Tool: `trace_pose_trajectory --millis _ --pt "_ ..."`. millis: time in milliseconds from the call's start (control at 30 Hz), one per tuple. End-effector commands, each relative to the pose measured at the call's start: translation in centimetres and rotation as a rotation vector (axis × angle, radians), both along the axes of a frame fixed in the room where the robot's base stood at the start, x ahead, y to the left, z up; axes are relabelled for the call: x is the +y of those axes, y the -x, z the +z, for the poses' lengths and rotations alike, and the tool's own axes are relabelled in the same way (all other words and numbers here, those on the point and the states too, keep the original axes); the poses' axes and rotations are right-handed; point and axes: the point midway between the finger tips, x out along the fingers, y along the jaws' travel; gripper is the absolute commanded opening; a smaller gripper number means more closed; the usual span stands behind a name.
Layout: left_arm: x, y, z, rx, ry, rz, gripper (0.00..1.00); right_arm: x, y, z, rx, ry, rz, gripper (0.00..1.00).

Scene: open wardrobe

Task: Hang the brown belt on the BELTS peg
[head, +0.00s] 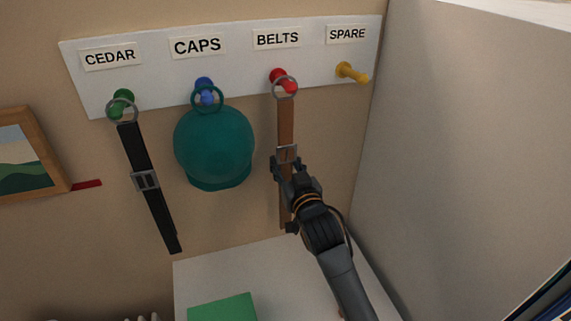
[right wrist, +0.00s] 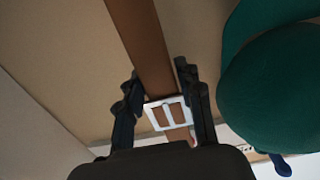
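The brown belt (head: 286,122) hangs straight down from the red BELTS peg (head: 278,76), with its metal ring around the peg in the head view. Its square buckle sits at mid-length; it also shows in the right wrist view (right wrist: 167,113). My right gripper (head: 281,197) is at the belt, just below the buckle in the head view. In the right wrist view its fingers stand apart on either side of the belt, apparently with a gap, so it looks open. It hides part of the lower belt. My left gripper is not in view.
A black belt (head: 145,180) hangs on the green CEDAR peg (head: 119,103). A teal cap (head: 214,146) hangs on the blue CAPS peg (head: 205,85). The yellow SPARE peg (head: 351,73) is empty. A pale side wall (head: 455,150) bounds the right; a green box (head: 222,307) lies below.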

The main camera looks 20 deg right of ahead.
Motion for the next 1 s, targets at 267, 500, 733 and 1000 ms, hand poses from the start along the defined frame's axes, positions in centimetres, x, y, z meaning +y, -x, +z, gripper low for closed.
trace_pose_trajectory --millis 267,500,733,1000 --pt "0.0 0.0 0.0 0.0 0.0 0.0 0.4 0.0 0.0 0.0 0.0 0.0 0.0 0.59" --pt "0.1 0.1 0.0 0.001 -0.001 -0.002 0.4 0.0 1.0 -0.1 0.003 0.0 0.0 0.59" --pt "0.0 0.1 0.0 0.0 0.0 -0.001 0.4 -0.2 5.4 -0.1 0.003 -0.001 0.0 0.59" --pt "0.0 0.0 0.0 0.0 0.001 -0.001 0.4 -0.4 10.5 0.0 0.002 0.0 0.0 0.59"
